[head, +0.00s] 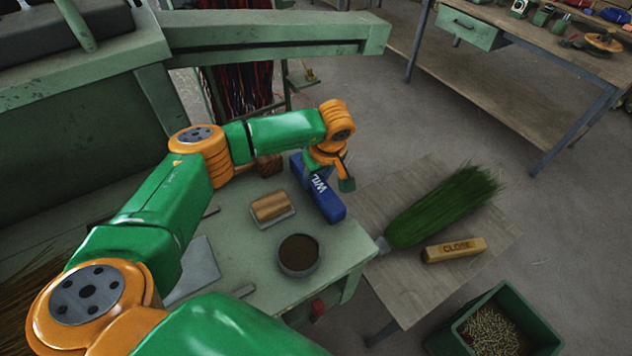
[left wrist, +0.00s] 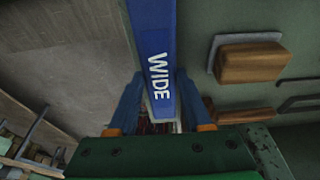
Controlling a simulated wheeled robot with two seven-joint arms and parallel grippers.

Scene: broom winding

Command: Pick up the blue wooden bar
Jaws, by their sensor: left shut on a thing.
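The blue wooden bar (head: 329,204) with white lettering is at the right part of the green bench, near its edge. In the left wrist view the bar (left wrist: 154,40) reads "WIDE" and runs between the two fingers. My left gripper (head: 332,177) is shut on the bar, with a finger on either side of it; it also shows in the left wrist view (left wrist: 160,105). The far end of the bar is partly hidden by the gripper. I cannot tell whether the bar touches the bench. My right gripper is not in view.
On the green bench (head: 240,245) are a wooden block on a plate (head: 270,207) and a round dark-filled bowl (head: 298,255). A side table (head: 400,290) holds a green broom head (head: 445,205) and a yellow bar (head: 454,249) marked "CLOSE". A green bin (head: 495,325) stands on the floor.

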